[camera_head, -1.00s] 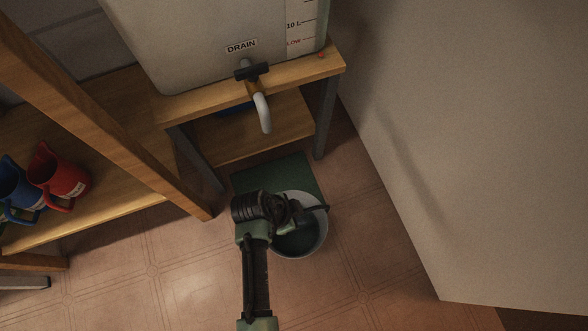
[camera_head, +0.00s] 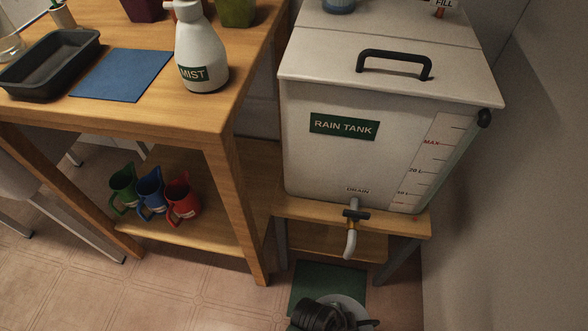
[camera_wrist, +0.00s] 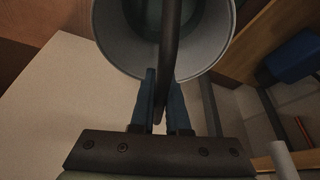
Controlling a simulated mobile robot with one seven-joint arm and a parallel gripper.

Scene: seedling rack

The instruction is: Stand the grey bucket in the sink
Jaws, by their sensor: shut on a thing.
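The grey bucket (camera_head: 352,304) is at the bottom edge of the head view, by the green mat (camera_head: 318,284) below the rain tank's drain spout. My arm covers part of it there, and the frame cuts it off. In the wrist view the bucket's rim (camera_wrist: 126,64) opens toward the camera, and its inside looks empty. My gripper (camera_wrist: 166,88) is shut on the bucket's dark handle (camera_wrist: 168,45), which passes between the two fingers. I cannot tell whether the bucket touches the floor. No sink is in view.
The rain tank (camera_head: 360,160) stands on a low wooden stand (camera_head: 405,222) with a drain tap (camera_head: 352,235). A wooden bench (camera_head: 110,118) at left bears a mist bottle (camera_head: 203,62), blue mat (camera_head: 122,74) and dark tray (camera_head: 50,65). Coloured jugs (camera_head: 151,190) sit on its lower shelf. A wall closes the right.

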